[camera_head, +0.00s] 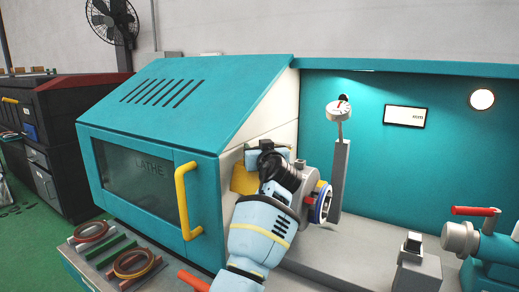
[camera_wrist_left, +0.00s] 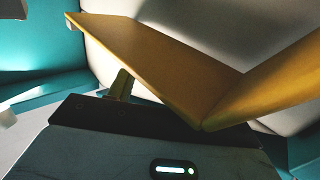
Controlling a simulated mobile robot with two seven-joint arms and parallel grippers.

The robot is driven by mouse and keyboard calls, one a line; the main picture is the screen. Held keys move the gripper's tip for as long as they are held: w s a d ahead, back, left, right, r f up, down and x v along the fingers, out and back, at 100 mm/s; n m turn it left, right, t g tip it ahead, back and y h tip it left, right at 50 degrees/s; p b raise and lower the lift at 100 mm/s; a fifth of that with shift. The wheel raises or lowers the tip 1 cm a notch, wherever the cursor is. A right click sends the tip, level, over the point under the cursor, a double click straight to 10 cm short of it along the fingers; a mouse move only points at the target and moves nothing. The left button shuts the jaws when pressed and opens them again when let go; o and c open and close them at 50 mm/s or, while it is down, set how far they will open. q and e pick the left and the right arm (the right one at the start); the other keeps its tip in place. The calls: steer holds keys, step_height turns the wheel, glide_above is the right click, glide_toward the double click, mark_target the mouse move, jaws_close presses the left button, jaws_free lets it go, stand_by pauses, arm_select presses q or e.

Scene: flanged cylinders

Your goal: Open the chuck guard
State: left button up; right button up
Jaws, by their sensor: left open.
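The yellow chuck guard (camera_head: 243,181) shows in part beside the headstock in the head view, behind my left arm. In the left wrist view its broad yellow panel (camera_wrist_left: 165,62) spans the upper middle, with a second face angled off at the right. My left gripper (camera_head: 262,156) is open, close to the guard; its fingertips are mostly hidden in the head view. Whether it touches the guard I cannot tell. The grey chuck (camera_head: 309,188) with a blue-rimmed face is right of my wrist, partly covered by it. My right gripper is not in view.
A teal lathe cabinet (camera_head: 200,88) with a windowed door and yellow handle (camera_head: 187,200) stands left of my arm. A dial gauge (camera_head: 339,110) on a grey post is just right of the chuck. A tailstock (camera_head: 462,238) with a red lever stands at the right.

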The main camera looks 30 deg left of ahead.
arm_select(q)
steer(key=shift+d, duration=0.1)
steer(key=v, duration=0.7)
steer(key=shift+s+d, duration=0.15)
steer(key=shift+s, duration=0.15)
stand_by(0.3)
